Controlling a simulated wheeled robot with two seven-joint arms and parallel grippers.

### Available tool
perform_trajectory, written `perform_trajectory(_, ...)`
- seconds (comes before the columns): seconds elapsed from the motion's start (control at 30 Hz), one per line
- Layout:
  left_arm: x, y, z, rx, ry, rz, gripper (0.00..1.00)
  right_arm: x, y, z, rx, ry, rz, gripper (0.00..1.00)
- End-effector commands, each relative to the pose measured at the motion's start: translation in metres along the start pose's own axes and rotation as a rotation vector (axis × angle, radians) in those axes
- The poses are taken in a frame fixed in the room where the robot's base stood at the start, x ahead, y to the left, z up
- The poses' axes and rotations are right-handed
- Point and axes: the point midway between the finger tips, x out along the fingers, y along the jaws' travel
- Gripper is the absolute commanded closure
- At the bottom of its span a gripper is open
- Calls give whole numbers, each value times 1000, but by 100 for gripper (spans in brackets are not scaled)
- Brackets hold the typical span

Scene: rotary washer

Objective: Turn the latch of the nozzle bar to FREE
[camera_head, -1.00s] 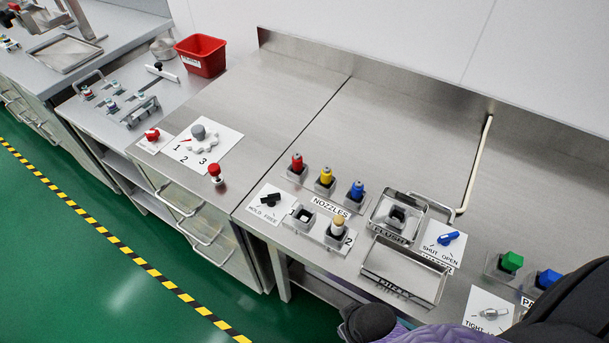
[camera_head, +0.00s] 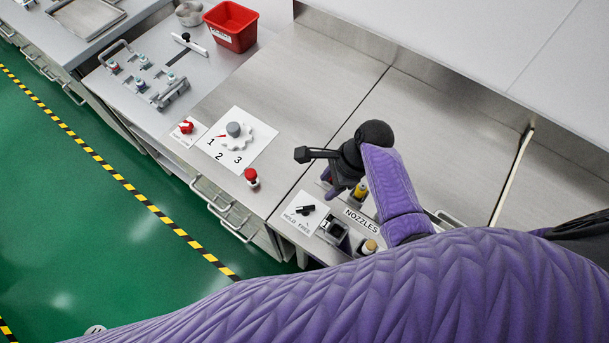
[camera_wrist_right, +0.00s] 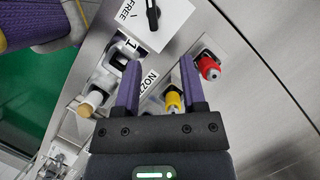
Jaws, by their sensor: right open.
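The black latch (camera_head: 305,210) sits on a white plate marked HOLD and FREE, at the front left of the nozzle area. I cannot tell clearly which mark its handle points to. In the right wrist view the latch (camera_wrist_right: 152,16) is at the top, beside the word FREE. My right gripper (camera_head: 332,186) is above the nozzle row, behind and to the right of the latch. In the wrist view its two purple fingers (camera_wrist_right: 158,64) are apart with nothing between them, short of the latch. My left gripper is out of view.
A red nozzle (camera_wrist_right: 207,66) and a yellow nozzle (camera_wrist_right: 173,102) stand near the fingers. Socket 1 (camera_head: 335,232) and a tan-topped piece (camera_head: 369,246) are right of the latch. A red knob (camera_head: 251,177) and numbered dial (camera_head: 236,130) stand left.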

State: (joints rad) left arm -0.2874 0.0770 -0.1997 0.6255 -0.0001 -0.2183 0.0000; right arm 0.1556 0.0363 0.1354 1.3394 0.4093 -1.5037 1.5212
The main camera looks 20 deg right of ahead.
Motion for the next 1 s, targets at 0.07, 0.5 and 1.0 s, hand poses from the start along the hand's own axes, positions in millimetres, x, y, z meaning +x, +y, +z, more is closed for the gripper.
perform_trajectory(0.07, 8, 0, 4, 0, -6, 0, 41, 14, 0, -1, 9, -4, 4, 47)
perform_trajectory(0.5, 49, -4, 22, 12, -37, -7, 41, 97, 0, -1, 5, 0, 1, 47)
perform_trajectory(1.0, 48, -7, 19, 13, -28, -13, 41, 97, 1, 0, 4, 1, 0, 96)
